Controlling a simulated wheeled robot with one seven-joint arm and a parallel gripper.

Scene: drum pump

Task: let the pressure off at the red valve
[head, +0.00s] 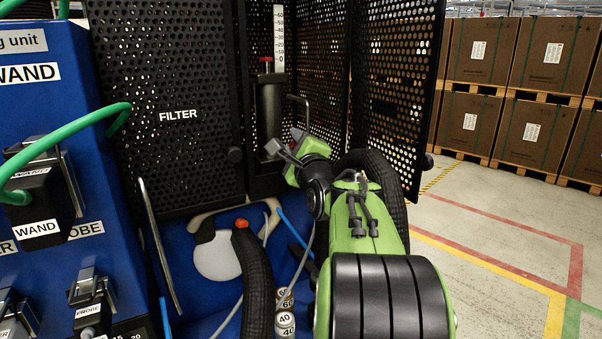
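A small red part (266,60), which looks like the red valve, sits on top of a dark upright cylinder (269,100) inside the black mesh cabinet. My gripper (283,139) is in front of the cabinet opening, lower than the red part and slightly to its right, not touching it. Its grey fingers look spread apart with nothing visible between them. My green arm hides the lower right of the cabinet. A bent metal handle (298,101) stands just behind my gripper.
A mesh door (400,90) stands open on the right, and a FILTER panel (178,140) on the left. A blue unit (85,60) with a green hose is at far left. Floor at right is clear; boxes (470,120) stand behind.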

